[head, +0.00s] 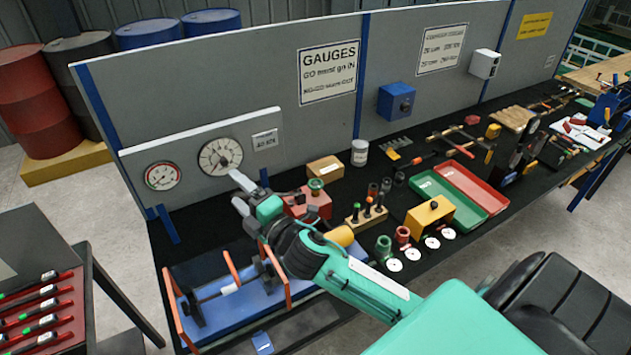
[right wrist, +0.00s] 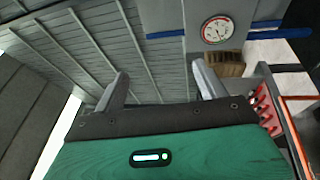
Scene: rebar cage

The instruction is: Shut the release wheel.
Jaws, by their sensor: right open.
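A small green wheel (head: 316,186) sits on top of a red block (head: 310,205) on the black bench, and is the likeliest release wheel; its setting is too small to tell. My right gripper (head: 241,193) is open and empty, in the air in front of the gauge panel, left of the green wheel and apart from it in the picture. In the right wrist view, its two grey fingers (right wrist: 163,88) stand wide apart with nothing between them. The green wheel cannot be made out there. My left gripper is not in view.
The gauge panel carries a red-marked gauge (head: 162,175) and a larger dial (head: 220,157). A blue fixture with orange uprights (head: 233,270) lies below my right gripper. A yellow box (head: 430,216), green tray (head: 437,190) and red tray (head: 472,186) stand to the right.

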